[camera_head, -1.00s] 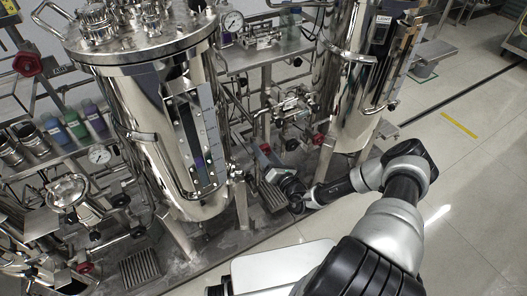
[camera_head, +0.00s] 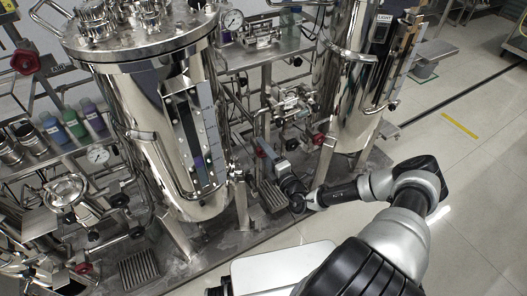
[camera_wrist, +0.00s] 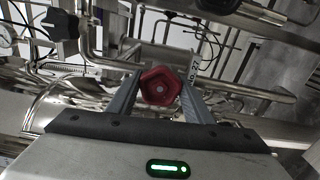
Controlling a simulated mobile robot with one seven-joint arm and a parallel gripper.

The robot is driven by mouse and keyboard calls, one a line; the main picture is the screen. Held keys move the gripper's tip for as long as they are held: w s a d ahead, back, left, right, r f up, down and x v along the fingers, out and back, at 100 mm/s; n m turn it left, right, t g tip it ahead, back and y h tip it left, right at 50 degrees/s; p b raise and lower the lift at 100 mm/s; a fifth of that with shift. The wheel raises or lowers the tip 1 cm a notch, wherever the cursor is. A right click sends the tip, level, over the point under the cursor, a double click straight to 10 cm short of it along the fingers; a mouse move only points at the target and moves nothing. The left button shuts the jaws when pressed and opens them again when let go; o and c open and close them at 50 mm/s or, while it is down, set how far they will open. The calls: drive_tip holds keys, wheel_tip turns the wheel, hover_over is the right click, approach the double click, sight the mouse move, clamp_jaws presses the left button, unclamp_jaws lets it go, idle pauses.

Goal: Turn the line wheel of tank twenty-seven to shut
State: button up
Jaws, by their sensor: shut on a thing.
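In the wrist view a red lobed wheel (camera_wrist: 159,88) sits between the two grey fingers of my gripper (camera_wrist: 161,84), which is shut on it. In the head view my gripper (camera_head: 264,157) reaches in low among the piping between two steel tanks. The wheel is small there and mostly hidden by my gripper. How far the wheel is turned cannot be told.
The large tank (camera_head: 160,130) stands left of my gripper and another tank (camera_head: 345,85) stands right. Other red wheels sit on the pipework nearby. A black knob (camera_wrist: 60,23) is at upper left in the wrist view. The floor (camera_head: 470,200) at right is open.

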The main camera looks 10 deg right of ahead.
drive_tip(key=shift+m, duration=0.6)
drive_tip(key=o, duration=1)
drive_tip(key=p+v, duration=0.1)
drive_tip(key=v, duration=1.6)
drive_tip(key=shift+s+p, duration=0.2)
drive_tip(key=shift+p, duration=0.15)
